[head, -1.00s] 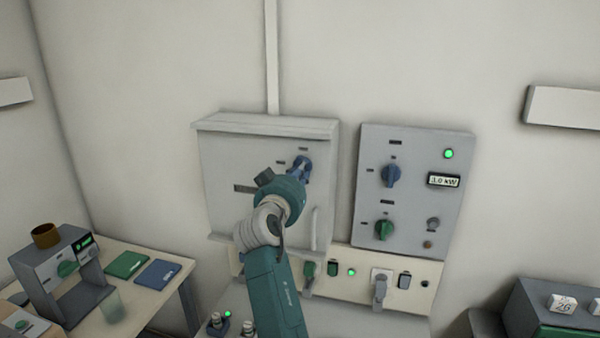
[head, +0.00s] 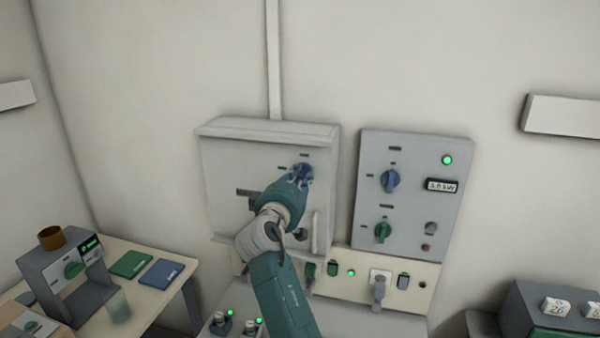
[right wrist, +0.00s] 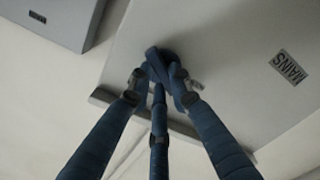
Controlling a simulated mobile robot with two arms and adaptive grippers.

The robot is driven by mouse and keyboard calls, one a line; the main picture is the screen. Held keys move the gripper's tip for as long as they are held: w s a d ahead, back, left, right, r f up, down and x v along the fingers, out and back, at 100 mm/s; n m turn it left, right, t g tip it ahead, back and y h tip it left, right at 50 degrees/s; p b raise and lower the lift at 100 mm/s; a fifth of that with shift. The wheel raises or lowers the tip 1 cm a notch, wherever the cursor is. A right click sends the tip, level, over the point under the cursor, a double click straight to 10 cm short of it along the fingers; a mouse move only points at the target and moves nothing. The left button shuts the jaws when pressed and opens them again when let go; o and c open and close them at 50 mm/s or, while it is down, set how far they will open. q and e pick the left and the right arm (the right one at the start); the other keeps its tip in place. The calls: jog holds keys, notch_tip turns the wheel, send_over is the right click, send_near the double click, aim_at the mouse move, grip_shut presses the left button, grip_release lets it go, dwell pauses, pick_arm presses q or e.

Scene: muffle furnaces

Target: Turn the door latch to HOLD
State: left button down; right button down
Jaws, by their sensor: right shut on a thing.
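The door latch is a dark blue knob (right wrist: 157,57) on the front of a grey wall cabinet (head: 222,165). My right gripper (head: 301,173) is shut on the knob. Its three blue fingers close around the knob in the right wrist view (right wrist: 160,75). Small dark labels sit above and left of the knob, too small to read. My fingers hide much of the knob in the head view, so I cannot tell its exact setting. My left gripper is out of view.
A grey panel (head: 410,165) to the right has a blue knob (head: 390,181), a green knob (head: 383,232), a lit green lamp and a display. Below runs a strip (head: 335,270) with switches and a plug. A side table (head: 190,263) stands at left.

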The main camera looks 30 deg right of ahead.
jog(key=n+p, duration=0.1)
jog(key=n, duration=0.1)
jog(key=shift+r+n, duration=0.2)
jog(key=shift+n, duration=1.7)
jog(key=c, duration=1.8)
grip_release()
jog(key=shift+o, duration=1.2)
jog(key=shift+w+d, duration=0.1)
jog(key=shift+d+f, duration=0.1)
jog(key=shift+f, duration=0.05)
